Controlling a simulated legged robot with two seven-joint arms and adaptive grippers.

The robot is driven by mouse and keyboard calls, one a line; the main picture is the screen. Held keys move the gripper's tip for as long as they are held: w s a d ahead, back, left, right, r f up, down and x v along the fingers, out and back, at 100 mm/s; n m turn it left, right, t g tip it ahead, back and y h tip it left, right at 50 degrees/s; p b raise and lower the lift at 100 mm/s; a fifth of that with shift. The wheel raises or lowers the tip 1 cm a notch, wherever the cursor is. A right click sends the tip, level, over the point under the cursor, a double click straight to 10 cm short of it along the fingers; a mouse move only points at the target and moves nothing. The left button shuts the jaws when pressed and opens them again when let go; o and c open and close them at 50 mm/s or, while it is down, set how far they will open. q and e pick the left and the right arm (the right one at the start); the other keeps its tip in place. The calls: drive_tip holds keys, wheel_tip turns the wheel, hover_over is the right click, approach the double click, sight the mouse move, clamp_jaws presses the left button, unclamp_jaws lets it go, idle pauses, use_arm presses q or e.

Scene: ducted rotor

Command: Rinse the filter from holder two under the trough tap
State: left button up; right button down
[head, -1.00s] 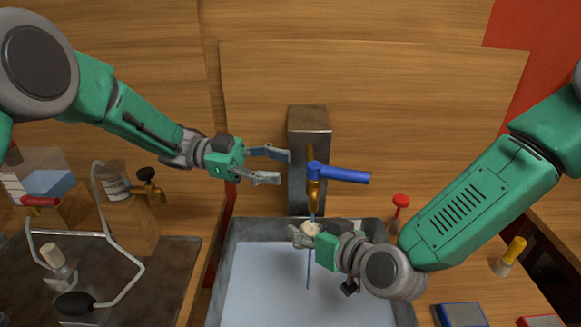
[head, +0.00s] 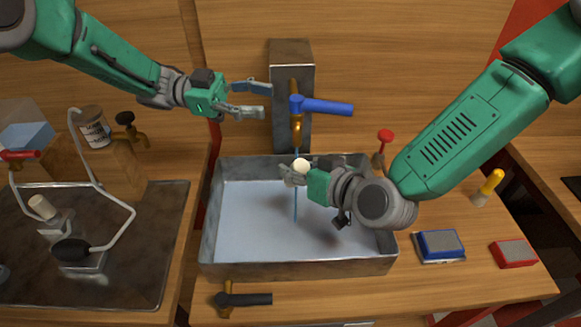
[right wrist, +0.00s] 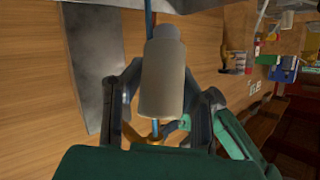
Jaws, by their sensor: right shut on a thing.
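The trough tap (head: 296,128) is brass with a blue lever (head: 327,107), on a grey block above the metal trough (head: 295,267). A thin blue water stream (head: 296,205) falls from it into the trough. My right gripper (head: 293,173) is shut on a small pale cylindrical filter (head: 301,165) under the spout. The filter (right wrist: 165,80) also shows between the fingers in the right wrist view, close to the stream. I cannot tell whether water touches it. My left gripper (head: 268,103) is open and empty, just left of the tap lever.
A blue block with a grey top (head: 441,245) and a red one (head: 514,253) sit right of the trough. A red-knobbed post (head: 384,140) and a yellow-handled item (head: 489,185) stand behind them. A dark counter with bent tubing (head: 120,235) is at left.

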use_arm(q)
drive_tip(key=c, duration=0.6)
clamp_jaws()
drive_tip(key=m+t, duration=0.5)
drive_tip(key=m, duration=0.5)
approach(324, 107)
drive_tip(key=s+a, duration=0.1)
drive_tip(key=s, duration=0.4)
drive_tip(key=w+d, duration=0.3)
drive_tip(key=d, duration=0.7)
drive_tip(key=shift+d+f+m, duration=0.3)
drive_tip(key=shift+d+f, duration=0.05)
drive_tip(key=shift+d, duration=0.05)
